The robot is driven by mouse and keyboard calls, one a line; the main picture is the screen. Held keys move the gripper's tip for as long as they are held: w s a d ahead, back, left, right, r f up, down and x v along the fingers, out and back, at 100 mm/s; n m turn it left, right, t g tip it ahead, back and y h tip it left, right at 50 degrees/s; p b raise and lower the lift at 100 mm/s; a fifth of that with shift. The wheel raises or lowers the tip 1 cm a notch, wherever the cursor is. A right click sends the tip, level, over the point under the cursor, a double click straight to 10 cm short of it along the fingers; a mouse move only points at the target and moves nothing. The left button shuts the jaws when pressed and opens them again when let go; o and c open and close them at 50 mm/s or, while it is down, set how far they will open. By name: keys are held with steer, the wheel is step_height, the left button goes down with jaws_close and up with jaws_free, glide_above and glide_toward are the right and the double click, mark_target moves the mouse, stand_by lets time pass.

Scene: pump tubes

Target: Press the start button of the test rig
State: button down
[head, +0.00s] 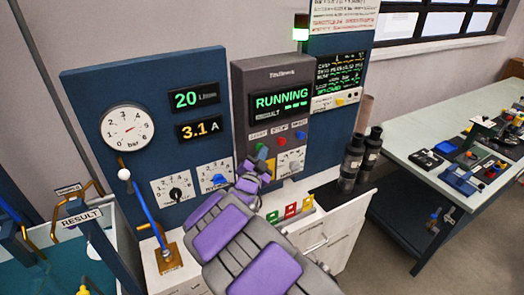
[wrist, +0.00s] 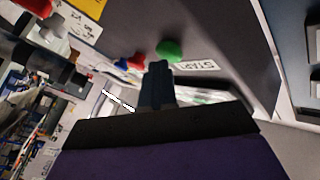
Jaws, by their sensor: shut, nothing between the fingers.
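The test rig's grey control unit (head: 240,85) stands against the blue panel, and its display (head: 281,101) reads RUNNING in green. The green start button (head: 262,149) is partly visible just above my gripper in the head view. The wrist view shows this button (wrist: 169,50) beside an upside-down START label (wrist: 197,66). My gripper (wrist: 158,68) is shut and empty, its fingertips close to the green button; I cannot tell whether they touch it. In the head view my arm covers much of the area below the button.
A red button (head: 283,141) and a blue button (head: 300,136) sit right of the green one. Dark cylinders (head: 353,160) stand on the cabinet at right. A blue lever with a white knob (head: 124,174) stands at left.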

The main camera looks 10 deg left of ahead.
steer(key=s+d+b, duration=0.1)
steer(key=s+b, duration=0.1)
steer(key=s+d+b, duration=0.1)
steer(key=s+d, duration=0.1)
steer(key=shift+s+d+b, duration=0.1)
steer(key=shift+s+b, duration=0.2)
steer(key=shift+b, duration=0.05)
stand_by(0.3)
